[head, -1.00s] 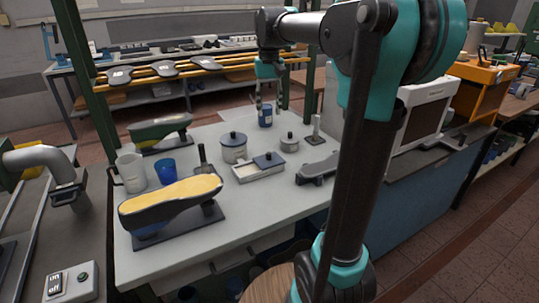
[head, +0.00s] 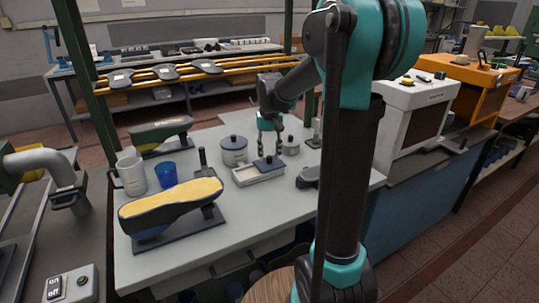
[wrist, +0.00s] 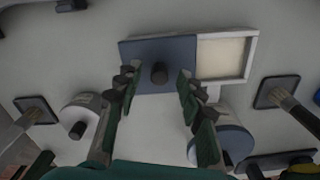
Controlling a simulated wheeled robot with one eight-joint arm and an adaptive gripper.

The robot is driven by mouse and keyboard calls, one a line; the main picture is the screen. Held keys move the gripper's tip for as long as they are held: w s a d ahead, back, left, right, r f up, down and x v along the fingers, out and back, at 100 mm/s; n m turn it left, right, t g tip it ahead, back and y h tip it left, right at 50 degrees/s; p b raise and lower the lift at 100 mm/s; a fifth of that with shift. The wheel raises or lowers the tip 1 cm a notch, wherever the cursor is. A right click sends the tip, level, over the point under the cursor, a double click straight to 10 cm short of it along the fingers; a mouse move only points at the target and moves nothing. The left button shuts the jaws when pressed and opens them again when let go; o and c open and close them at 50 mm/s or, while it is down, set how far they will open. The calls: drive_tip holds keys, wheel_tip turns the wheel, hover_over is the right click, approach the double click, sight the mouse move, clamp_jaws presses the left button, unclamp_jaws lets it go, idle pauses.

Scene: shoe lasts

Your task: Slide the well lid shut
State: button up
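The well is a shallow white rectangular tray (head: 262,179) on the grey table, with a cream-coloured inside. Its flat blue-grey lid (head: 268,163) covers one part, and the left part stands open in the head view. In the wrist view the lid (wrist: 140,53) covers the left and the open well (wrist: 250,57) shows at right. A dark round knob (wrist: 159,72) stands on the lid. My gripper (head: 270,152) is over the lid. In the wrist view my gripper (wrist: 158,82) is open, with one finger either side of the knob and gaps to both.
A larger lidded pot (head: 234,152) and a smaller pot (head: 291,146) stand close behind the well. A dark-handled tool (head: 203,162) stands left. A yellow-topped shoe last (head: 170,208), blue cup (head: 166,174) and white mug (head: 131,174) are further left.

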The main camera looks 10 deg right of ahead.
drive_tip(key=shift+f, duration=0.3)
clamp_jaws()
idle(0.3)
